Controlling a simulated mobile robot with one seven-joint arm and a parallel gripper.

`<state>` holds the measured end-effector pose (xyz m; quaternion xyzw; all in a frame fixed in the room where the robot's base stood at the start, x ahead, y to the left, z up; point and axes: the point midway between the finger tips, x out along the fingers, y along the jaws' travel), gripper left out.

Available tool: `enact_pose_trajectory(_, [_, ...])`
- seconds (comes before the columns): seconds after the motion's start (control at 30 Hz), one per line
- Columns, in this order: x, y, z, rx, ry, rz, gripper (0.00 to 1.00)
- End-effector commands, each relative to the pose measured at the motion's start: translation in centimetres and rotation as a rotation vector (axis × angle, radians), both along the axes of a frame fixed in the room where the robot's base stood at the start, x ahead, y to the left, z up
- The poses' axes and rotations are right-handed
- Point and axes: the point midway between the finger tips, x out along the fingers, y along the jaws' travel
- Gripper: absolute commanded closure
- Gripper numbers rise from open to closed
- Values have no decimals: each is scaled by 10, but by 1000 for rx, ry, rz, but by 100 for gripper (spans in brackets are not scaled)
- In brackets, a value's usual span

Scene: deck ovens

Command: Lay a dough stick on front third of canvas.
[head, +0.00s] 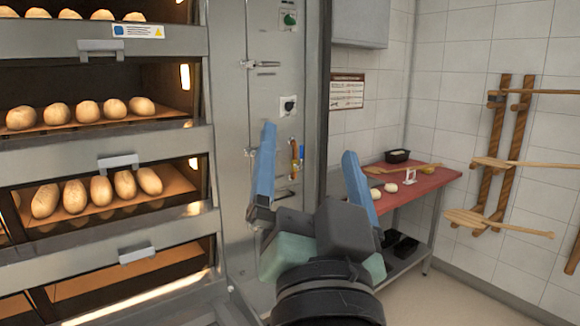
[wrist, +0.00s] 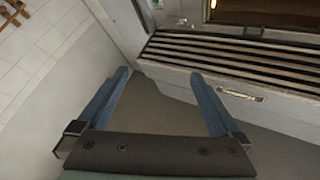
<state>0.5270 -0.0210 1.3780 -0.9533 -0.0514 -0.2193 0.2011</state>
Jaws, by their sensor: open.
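My gripper (head: 309,142) is raised in front of the deck oven with its two blue fingers spread wide and nothing between them. The wrist view also shows the gripper (wrist: 160,73) open and empty above the floor. Pale dough-like pieces (head: 390,187) lie on the red table at the back right, well beyond the gripper; one is partly behind a finger. They look short and rounded, and I cannot tell whether any is the dough stick. I cannot make out a canvas in either view.
The deck oven (head: 105,148) fills the left, with several loaves on its decks. The red table (head: 420,185) also holds a black container (head: 397,156) and a wooden tool. Wooden peels (head: 500,222) hang on the right wall. Floor (wrist: 160,112) beneath the gripper is clear.

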Motion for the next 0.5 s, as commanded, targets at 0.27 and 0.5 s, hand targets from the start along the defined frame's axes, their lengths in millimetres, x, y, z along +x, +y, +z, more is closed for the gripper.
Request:
enact_pose_trajectory(0.27, [-83, 21, 99, -318, -343, -240, 0])
enact_pose_trajectory(0.5, [-88, 22, 103, -337, -359, -260, 0])
